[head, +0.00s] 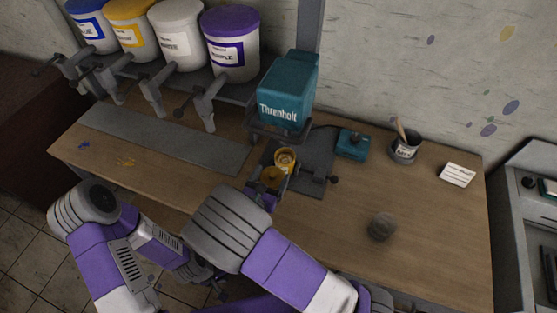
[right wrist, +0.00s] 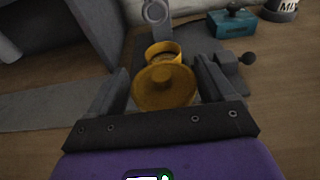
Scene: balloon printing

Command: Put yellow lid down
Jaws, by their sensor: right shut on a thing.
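The yellow lid (right wrist: 163,87) is a round disc with a small knob on top. My right gripper (right wrist: 163,85) is shut on it, with one finger on each side. In the head view the lid (head: 271,175) shows just beyond my right gripper (head: 262,186), above the table's front part. A yellow cup (head: 285,159) stands right behind the lid, under the teal machine, and its open rim also shows in the right wrist view (right wrist: 164,50). My left arm is at the lower left; its gripper fingers are hard to make out, low beside the right arm.
A teal machine (head: 287,90) labelled Threnholt stands behind the cup. Several paint buckets with taps, among them a purple one (head: 232,45), stand at the back left. A teal box (head: 352,144), a stirring can (head: 405,148) and a dark round object (head: 381,227) are to the right.

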